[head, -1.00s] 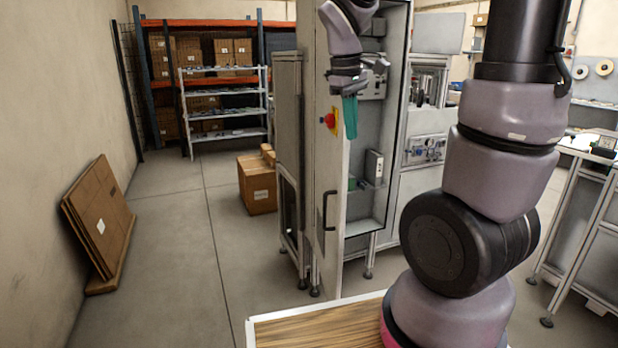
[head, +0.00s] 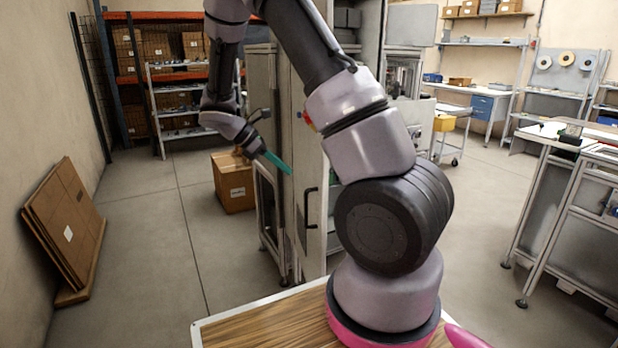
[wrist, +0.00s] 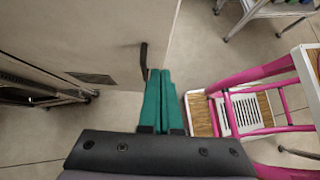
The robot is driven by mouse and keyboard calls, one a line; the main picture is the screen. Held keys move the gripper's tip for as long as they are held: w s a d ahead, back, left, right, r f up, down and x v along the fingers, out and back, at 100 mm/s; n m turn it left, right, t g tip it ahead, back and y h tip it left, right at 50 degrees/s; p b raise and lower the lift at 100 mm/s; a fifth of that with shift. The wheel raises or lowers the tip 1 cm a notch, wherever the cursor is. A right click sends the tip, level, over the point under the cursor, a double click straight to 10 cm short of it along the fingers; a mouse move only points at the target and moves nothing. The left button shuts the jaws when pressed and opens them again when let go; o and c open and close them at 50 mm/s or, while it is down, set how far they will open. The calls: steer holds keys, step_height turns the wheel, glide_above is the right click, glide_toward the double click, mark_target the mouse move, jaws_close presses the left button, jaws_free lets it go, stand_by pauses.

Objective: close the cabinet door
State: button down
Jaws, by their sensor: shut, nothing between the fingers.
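The cabinet door (head: 315,225) stands open toward me, seen at a steep angle. It carries a black bar handle (head: 308,208), with a red knob higher up, now mostly hidden behind my arm. My gripper (head: 288,171) has teal fingers, is shut and empty, and is on the left, outer side of the door, above the handle in the picture. In the wrist view the door panel (wrist: 95,35) fills the upper left, and the handle (wrist: 144,62) is just left of my fingertips. I cannot tell whether the fingers touch the door. My arm hides much of the cabinet interior.
A cardboard box (head: 233,183) stands on the floor left of the cabinet. Flattened cardboard (head: 65,230) leans on the left wall. A workbench (head: 560,165) stands at the right.

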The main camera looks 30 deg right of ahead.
mark_target(321, 184)
steer(key=d+f, duration=0.1)
steer(key=d, duration=0.1)
steer(key=s+d+f, duration=0.1)
steer(key=d, duration=0.2)
steer(key=d+f, duration=0.2)
steer(key=shift+s+d, duration=0.2)
steer(key=shift+s, duration=0.1)
steer(key=shift+s+d, duration=0.1)
steer(key=shift+d, duration=0.2)
